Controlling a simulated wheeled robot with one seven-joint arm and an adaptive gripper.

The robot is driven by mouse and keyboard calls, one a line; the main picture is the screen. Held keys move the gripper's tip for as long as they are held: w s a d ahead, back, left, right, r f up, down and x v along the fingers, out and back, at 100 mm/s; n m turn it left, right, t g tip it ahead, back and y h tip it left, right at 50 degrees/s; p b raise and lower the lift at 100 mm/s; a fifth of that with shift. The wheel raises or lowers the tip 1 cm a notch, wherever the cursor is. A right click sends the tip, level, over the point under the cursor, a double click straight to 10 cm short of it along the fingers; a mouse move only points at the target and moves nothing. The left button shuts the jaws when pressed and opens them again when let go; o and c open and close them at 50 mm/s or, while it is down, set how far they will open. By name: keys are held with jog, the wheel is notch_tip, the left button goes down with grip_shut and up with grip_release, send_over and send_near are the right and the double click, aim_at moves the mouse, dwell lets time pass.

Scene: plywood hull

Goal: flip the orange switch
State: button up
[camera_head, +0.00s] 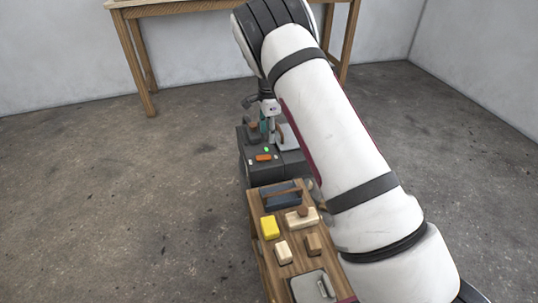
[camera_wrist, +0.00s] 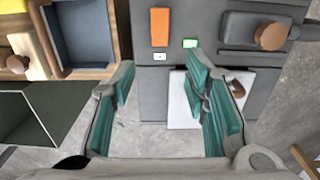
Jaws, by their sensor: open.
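The orange switch (camera_head: 264,158) is a small rectangular piece on top of a dark grey box (camera_head: 256,174). In the wrist view the orange switch (camera_wrist: 160,27) shows unobstructed, beyond the fingertips and roughly in line with the gap between them. My gripper (camera_wrist: 163,82) has its teal-padded fingers spread, with nothing between them. In the head view my gripper (camera_head: 267,122) is over the far part of the box, apart from the switch, and partly hard to make out. A lit green light (camera_wrist: 190,43) sits beside the switch.
A brown-knobbed handle (camera_wrist: 271,36) and a white panel (camera_wrist: 182,106) are near the fingers. A wooden table (camera_head: 257,232) adjoins the box, holding a blue tray (camera_head: 281,201), a yellow block (camera_head: 269,227) and several wooden pieces. Floor to the left is clear.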

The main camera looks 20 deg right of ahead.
aim_at(269, 156)
notch_tip(269, 156, down, 10)
jog(key=b, duration=0.2)
jog(key=shift+b, duration=0.35)
